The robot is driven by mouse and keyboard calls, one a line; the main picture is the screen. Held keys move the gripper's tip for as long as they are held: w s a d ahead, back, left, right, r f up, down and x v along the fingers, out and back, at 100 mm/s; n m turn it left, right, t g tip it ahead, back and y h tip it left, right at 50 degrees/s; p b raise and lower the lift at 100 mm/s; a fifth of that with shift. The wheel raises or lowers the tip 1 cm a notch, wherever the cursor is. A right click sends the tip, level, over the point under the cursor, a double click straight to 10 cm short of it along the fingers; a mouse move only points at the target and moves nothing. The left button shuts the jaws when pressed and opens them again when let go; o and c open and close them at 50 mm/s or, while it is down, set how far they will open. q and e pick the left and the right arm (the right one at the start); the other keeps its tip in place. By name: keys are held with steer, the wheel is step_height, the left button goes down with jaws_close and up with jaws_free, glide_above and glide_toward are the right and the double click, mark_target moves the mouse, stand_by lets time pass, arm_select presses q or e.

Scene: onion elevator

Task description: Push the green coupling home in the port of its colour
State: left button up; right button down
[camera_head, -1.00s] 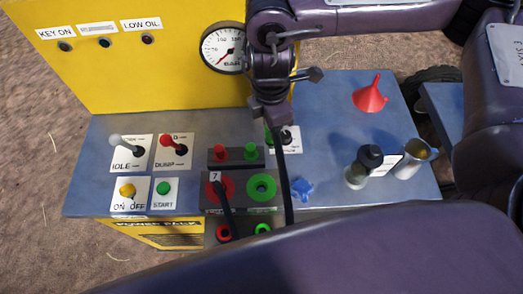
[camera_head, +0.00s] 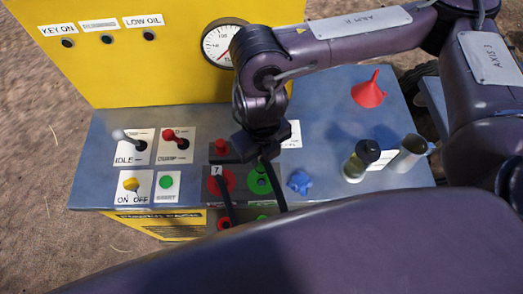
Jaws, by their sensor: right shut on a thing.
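My right gripper (camera_head: 262,158) is low over the port block, just behind and above the green-ringed port (camera_head: 256,184). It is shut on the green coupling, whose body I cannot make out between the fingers. A black hose (camera_head: 276,184) hangs from the gripper across the green port's right side. Whether the coupling touches the port cannot be told. The red-ringed port (camera_head: 223,182) is to the left, with another black hose (camera_head: 229,208) running down from it. My left gripper is not in view.
A red cap (camera_head: 221,147) stands behind the red port. A blue object (camera_head: 299,181) lies right of the block. A jar (camera_head: 361,161), a metal cup (camera_head: 411,152) and a red funnel (camera_head: 370,90) stand further right. Levers (camera_head: 171,136) are at left.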

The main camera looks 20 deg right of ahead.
mark_target(262, 172)
steer(key=shift+f+b, duration=2.2)
steer(key=shift+f, duration=0.55)
steer(key=shift+f+b, duration=0.8)
steer(key=shift+f, duration=0.3)
steer(key=shift+f+b, duration=0.3)
steer(key=shift+f, duration=0.4)
stand_by(3.4)
